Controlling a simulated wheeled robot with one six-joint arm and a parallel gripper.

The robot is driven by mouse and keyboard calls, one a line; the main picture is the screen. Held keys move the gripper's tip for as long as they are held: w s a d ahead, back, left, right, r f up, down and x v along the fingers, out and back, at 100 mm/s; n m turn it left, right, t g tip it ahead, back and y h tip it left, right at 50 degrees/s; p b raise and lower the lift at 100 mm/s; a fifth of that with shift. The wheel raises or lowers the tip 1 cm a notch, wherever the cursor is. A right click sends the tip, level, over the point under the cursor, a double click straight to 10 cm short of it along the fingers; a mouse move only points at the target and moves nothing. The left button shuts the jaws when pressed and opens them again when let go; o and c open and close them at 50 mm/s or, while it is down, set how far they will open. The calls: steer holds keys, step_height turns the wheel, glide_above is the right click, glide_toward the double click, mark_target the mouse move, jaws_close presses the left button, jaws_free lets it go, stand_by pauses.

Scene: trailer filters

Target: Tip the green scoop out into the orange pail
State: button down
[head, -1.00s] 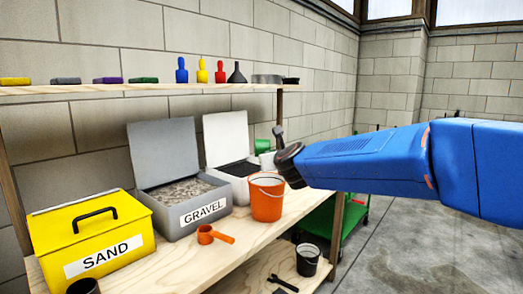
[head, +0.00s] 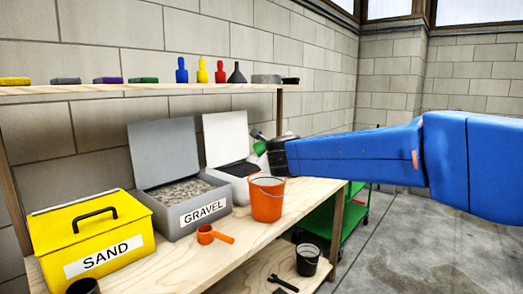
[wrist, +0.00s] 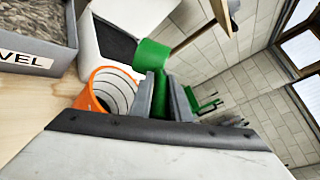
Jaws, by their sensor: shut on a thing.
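My gripper (head: 262,143) is shut on the handle of the green scoop (head: 260,148), above and slightly behind the orange pail (head: 267,204) in the head view. In the wrist view the fingers (wrist: 160,98) close around the green handle, and the scoop's cup (wrist: 151,54) sticks out beyond them. The scoop looks tilted over to the side; its contents are hidden. The orange pail stands upright on the wooden bench, and the wrist view shows its rim (wrist: 92,88) and pale inside to the left of the fingers.
A grey gravel bin (head: 180,190) with its lid up stands left of the pail. An open bin with a white lid (head: 226,138) is behind it. A yellow sand box (head: 95,235) and an orange scoop (head: 207,235) are on the bench. A shelf (head: 150,89) runs above.

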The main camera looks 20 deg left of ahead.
steer(key=n, duration=0.2)
steer(key=r+n+h, duration=0.1)
steer(key=n, duration=0.2)
steer(key=shift+r+t+h, duration=0.15)
steer(key=shift+t+h, duration=0.15)
steer(key=n, duration=0.2)
steer(key=r+n+t+h, duration=0.1)
steer(key=n, duration=0.2)
